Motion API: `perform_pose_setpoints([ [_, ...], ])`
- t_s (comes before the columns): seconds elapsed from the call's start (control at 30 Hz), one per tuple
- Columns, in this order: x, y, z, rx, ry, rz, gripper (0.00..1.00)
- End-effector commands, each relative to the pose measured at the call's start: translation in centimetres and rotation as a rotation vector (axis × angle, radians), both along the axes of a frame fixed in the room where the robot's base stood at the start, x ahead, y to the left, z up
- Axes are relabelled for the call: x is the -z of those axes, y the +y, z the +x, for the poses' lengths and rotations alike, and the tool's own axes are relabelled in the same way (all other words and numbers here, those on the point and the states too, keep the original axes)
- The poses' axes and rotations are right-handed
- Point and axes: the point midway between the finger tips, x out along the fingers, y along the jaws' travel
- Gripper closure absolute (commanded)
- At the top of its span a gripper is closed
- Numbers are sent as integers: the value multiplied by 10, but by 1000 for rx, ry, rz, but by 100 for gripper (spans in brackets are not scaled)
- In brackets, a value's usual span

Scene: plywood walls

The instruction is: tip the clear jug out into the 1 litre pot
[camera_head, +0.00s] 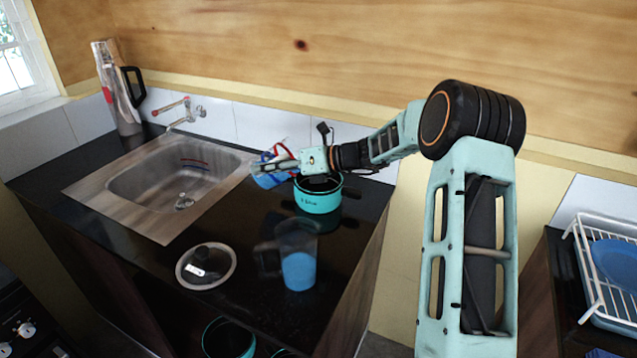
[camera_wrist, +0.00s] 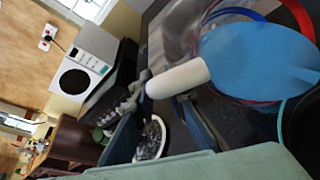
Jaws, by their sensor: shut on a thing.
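The 1 litre pot (camera_head: 318,199), teal with a dark inside, stands uncovered on the black counter. A clear jug (camera_head: 297,243) with blue contents in its lower part stands upright nearer the front, its handle to the left. In the wrist view that vessel (camera_wrist: 255,62) shows a broad blue face and a pale handle-like part near the fingers. It looks tilted; I cannot tell whether anything flows from it.
A lid (camera_head: 206,266) lies on the counter left of the jug. The sink (camera_head: 185,182) and tap (camera_head: 182,117) are to the left, with a tall flask (camera_head: 119,92) in the corner. A dish rack (camera_head: 603,270) stands far right.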

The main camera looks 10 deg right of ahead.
Motion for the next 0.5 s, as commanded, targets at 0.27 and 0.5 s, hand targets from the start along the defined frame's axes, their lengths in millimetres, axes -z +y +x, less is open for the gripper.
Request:
perform_pose_setpoints([
  [0.27,-5,-2,0,-2,-11,38,100],
  [0.5,-8,-4,0,-2,-17,70,100],
])
